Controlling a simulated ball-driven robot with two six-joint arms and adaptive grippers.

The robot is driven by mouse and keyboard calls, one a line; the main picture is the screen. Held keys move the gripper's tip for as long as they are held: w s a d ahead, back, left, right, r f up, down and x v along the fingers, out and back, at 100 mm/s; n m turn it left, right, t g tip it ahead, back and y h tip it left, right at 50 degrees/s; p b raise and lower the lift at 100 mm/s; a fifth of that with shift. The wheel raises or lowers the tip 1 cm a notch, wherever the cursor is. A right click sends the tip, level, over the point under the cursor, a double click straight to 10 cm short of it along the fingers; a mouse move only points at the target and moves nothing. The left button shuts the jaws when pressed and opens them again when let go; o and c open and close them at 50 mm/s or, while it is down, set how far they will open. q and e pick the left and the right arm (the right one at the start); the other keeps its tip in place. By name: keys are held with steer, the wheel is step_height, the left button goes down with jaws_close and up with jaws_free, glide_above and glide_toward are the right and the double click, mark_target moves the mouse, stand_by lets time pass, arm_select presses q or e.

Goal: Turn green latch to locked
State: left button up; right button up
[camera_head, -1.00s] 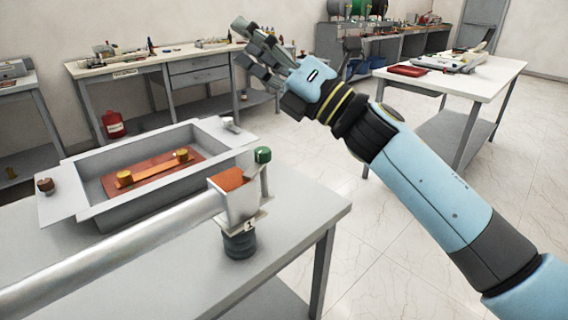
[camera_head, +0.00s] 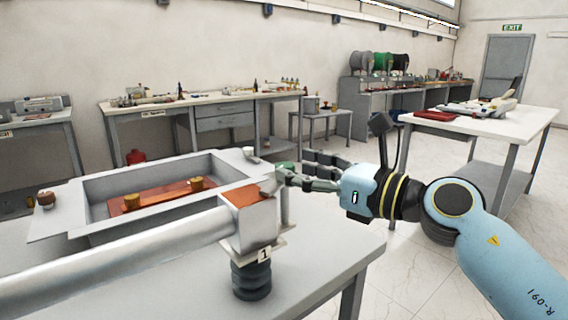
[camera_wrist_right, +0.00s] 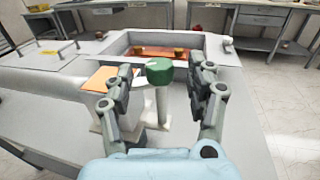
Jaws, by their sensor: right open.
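The green latch (camera_wrist_right: 159,70) is a round green knob on a pale upright post, standing beside the metal box with an orange top (camera_head: 247,194). In the head view only a bit of the green (camera_head: 286,166) shows behind my right gripper (camera_head: 278,182). In the right wrist view my right gripper (camera_wrist_right: 160,95) is open, with its fingers on either side of the knob and a gap on both sides. The knob is apart from the fingers. My left gripper is not in view.
A silver tube (camera_head: 110,258) runs from the left into the box, which sits on a black ribbed insulator (camera_head: 251,278). A grey tray (camera_head: 90,190) with a copper plate lies behind. Floor to the right of the table is clear.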

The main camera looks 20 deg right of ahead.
mark_target(293, 168)
steer(key=shift+x, duration=2)
steer(key=shift+f, duration=0.1)
jaws_close()
